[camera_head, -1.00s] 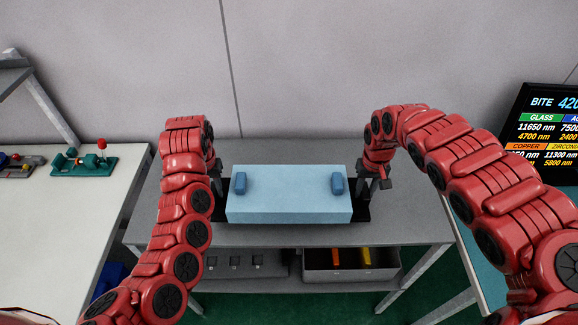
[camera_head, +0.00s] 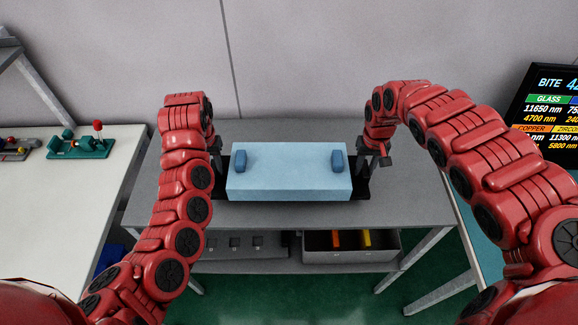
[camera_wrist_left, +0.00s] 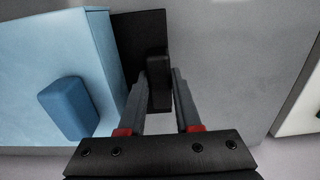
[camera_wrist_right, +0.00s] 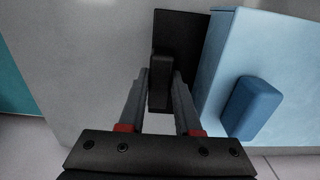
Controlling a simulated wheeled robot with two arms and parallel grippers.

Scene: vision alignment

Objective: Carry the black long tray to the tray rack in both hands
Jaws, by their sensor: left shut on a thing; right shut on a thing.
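The black long tray (camera_head: 361,189) lies under a light blue block (camera_head: 290,184) with two darker blue knobs on top. Only the tray's ends show at the block's sides. My left gripper (camera_head: 217,160) is shut on the handle (camera_wrist_left: 158,82) at the tray's left end. My right gripper (camera_head: 374,163) is shut on the handle (camera_wrist_right: 160,82) at its right end. In both wrist views the fingers stand on either side of a black handle. The tray looks level above the grey table; whether it touches the top, I cannot tell. No tray rack can be made out for certain.
The grey table (camera_head: 420,205) has a lower shelf with a bin (camera_head: 350,255) holding orange and yellow pieces. A white table (camera_head: 60,190) with a green fixture (camera_head: 82,147) stands at the left. A display screen (camera_head: 545,115) is at the right. A wall stands behind.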

